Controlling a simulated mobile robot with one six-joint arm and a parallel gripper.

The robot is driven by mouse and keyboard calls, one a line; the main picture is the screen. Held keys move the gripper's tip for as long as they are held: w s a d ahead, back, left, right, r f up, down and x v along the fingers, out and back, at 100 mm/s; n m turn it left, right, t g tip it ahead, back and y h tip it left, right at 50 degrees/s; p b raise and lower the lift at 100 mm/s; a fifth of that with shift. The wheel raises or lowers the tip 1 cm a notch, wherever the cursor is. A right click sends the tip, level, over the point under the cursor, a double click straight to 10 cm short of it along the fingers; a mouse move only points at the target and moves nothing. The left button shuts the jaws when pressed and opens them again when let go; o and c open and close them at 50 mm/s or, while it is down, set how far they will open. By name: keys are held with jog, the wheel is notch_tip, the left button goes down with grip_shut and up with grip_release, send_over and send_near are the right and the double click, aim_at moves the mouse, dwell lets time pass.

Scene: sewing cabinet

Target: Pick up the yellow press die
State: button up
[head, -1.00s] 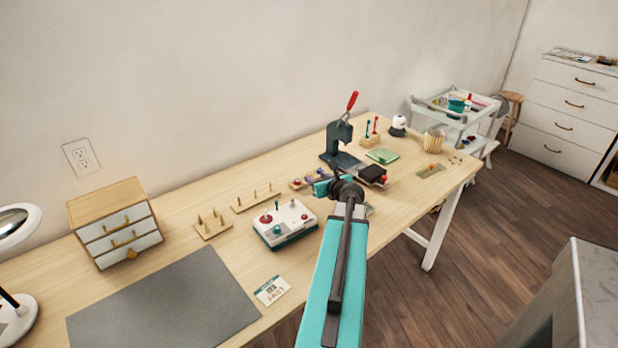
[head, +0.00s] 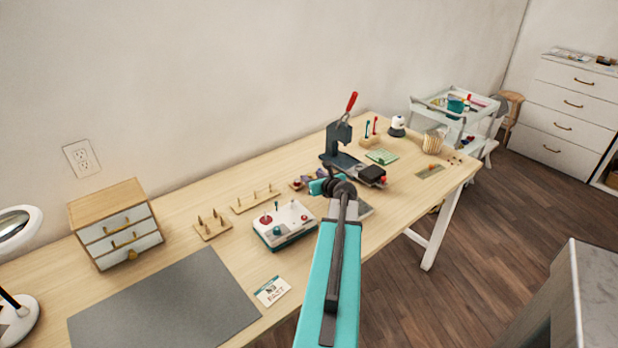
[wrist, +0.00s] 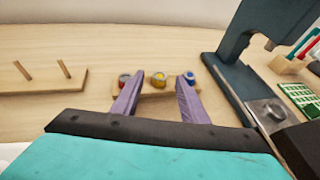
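The yellow press die (wrist: 158,79) sits on a small wooden holder (wrist: 142,92) between a red die (wrist: 125,79) on its left and a blue die (wrist: 190,77) on its right. In the wrist view my gripper (wrist: 156,92) is open, with its two purple fingers apart and pointing toward the holder. The yellow die shows between the fingertips, and nothing is held. In the head view my gripper (head: 311,176) is over the table near the holder, and my arm hides most of the dies.
The dark press (wrist: 238,60) with a red handle (head: 352,101) stands just right of the holder. A pegged wooden board (wrist: 40,80) lies to the left. A white box with knobs (head: 285,224) and a grey mat (head: 165,305) are on the table. A green card (wrist: 300,97) lies beyond the press.

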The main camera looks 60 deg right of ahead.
jog(key=shift+x, duration=1.05)
grip_shut()
